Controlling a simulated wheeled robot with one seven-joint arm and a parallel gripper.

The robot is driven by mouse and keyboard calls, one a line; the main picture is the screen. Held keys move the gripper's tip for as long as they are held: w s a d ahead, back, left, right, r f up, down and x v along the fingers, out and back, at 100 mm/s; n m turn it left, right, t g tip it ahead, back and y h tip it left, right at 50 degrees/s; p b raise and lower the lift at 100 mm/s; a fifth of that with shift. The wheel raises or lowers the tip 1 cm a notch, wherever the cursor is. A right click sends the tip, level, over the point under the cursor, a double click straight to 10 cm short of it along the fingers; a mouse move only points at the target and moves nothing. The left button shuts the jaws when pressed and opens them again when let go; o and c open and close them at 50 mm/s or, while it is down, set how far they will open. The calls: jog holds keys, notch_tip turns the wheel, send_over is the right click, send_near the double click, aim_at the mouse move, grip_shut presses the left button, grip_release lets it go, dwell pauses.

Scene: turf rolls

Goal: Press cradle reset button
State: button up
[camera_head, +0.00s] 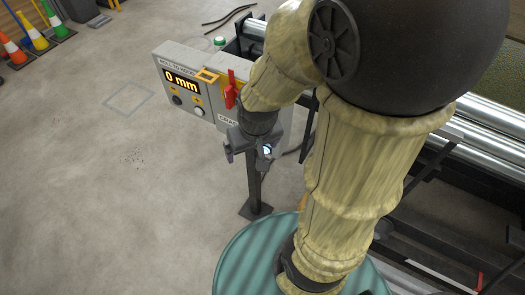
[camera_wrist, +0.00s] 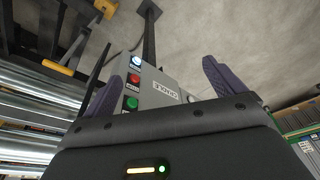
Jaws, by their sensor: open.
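The grey control box labelled CRADLE shows in the wrist view (camera_wrist: 165,92), its label upside down. On its face are a lit blue-white button (camera_wrist: 137,61), a red button (camera_wrist: 134,79) and a green button (camera_wrist: 132,103). Which one is the reset cannot be read. In the head view the box (camera_head: 228,123) is partly hidden by my arm, and the lit button (camera_head: 266,151) shows by my gripper (camera_head: 248,152). My gripper is open and empty in front of the box. Its two dark fingers (camera_wrist: 165,66) stand apart on either side of the box in the wrist view.
Left of the CRADLE box is a second panel (camera_head: 182,85) with a 0 mm display and knobs. A red lever (camera_head: 231,90) stands between them. Metal rollers (camera_head: 485,115) run at right. The concrete floor at left is clear, with traffic cones (camera_head: 32,32) far off.

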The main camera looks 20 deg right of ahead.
dwell(0.4)
grip_shut()
dwell(1.5)
